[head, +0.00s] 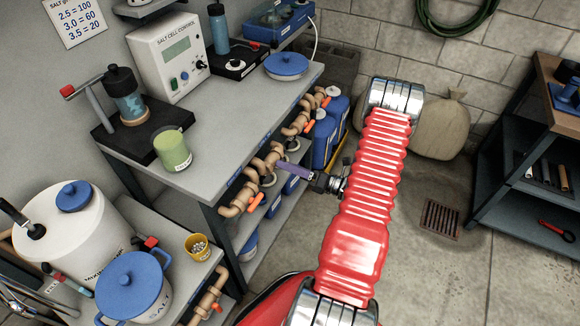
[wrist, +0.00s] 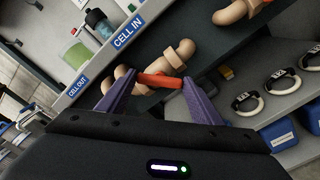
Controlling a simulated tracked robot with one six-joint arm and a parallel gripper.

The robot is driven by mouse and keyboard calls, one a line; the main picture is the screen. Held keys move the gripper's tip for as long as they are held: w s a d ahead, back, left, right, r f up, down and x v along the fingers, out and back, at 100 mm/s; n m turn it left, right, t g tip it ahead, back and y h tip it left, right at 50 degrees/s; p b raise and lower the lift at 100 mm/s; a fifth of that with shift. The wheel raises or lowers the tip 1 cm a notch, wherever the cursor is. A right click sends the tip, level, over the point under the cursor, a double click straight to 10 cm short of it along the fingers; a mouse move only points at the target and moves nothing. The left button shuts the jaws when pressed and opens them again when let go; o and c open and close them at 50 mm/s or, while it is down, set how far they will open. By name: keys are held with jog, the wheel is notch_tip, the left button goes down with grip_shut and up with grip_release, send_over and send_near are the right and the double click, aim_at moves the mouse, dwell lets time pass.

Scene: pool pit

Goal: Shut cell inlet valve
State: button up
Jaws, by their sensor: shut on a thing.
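My gripper (head: 279,166) reaches left to the pipe run along the front of the bench. In the wrist view my gripper (wrist: 160,81) has its two purple fingers shut on an orange valve handle (wrist: 161,80), one finger at each end of it. The handle lies in front of a tan pipe (wrist: 174,58), slanted across the pipe's line. The blue CELL IN label (wrist: 128,31) is on the bench edge just above it; the CELL OUT label (wrist: 76,88) is further left. In the head view the held handle is hidden by the fingers.
Other orange handles hang on the run, one nearer (head: 257,202) and one farther (head: 308,126). A green cup (head: 172,150) and the salt cell control box (head: 171,55) stand on the bench. Blue bins (wrist: 291,133) sit on the shelf below. The floor (head: 400,245) to the right is clear.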

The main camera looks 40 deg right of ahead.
jog(key=m, duration=0.8)
jog(key=shift+d+f, duration=0.2)
jog(key=shift+d, duration=0.1)
jog(key=shift+m, duration=0.3)
jog(key=o, duration=1.1)
jog(key=shift+a, duration=0.15)
jog(key=shift+c, duration=0.2)
jog(key=v, duration=1.3)
jog(key=shift+s, duration=0.4)
